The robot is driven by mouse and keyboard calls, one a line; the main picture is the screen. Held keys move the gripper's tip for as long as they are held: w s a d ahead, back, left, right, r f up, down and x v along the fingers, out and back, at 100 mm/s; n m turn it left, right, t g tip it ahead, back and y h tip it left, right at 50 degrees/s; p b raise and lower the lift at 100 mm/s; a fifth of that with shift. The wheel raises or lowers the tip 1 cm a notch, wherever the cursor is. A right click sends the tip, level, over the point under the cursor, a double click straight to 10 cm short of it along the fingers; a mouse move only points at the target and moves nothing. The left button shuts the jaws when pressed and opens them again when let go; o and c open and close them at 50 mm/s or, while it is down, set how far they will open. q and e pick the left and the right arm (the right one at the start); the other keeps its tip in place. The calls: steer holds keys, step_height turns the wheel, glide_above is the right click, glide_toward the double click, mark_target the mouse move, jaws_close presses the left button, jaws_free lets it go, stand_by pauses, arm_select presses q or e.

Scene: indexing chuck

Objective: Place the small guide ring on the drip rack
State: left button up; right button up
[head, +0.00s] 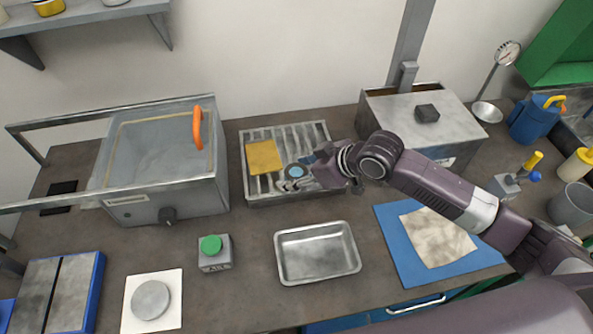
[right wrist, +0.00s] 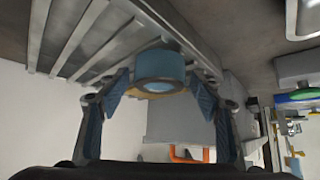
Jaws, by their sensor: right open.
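The small guide ring (head: 295,171), a short blue ring with a pale centre, is at the drip rack (head: 318,133), over its slats near the front middle. In the right wrist view the ring (right wrist: 160,68) lies between the two fingertips of my right gripper (right wrist: 158,82), with a gap on each side. The gripper is open. In the head view my right gripper (head: 312,168) reaches in from the right, low over the rack. Whether the ring's underside touches the slats is hard to tell. My left gripper is not in view.
A yellow cloth (head: 264,157) lies on the rack left of the ring. A tank with an orange handle (head: 197,127) stands left, a grey box (head: 418,112) right. An empty metal tray (head: 318,252) and a green-topped block (head: 211,246) are in front.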

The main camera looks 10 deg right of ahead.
steer(key=shift+r, duration=0.2)
arm_select(q)
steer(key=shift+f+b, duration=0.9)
steer(key=shift+b, duration=0.05)
arm_select(e)
steer(key=v, duration=1.2)
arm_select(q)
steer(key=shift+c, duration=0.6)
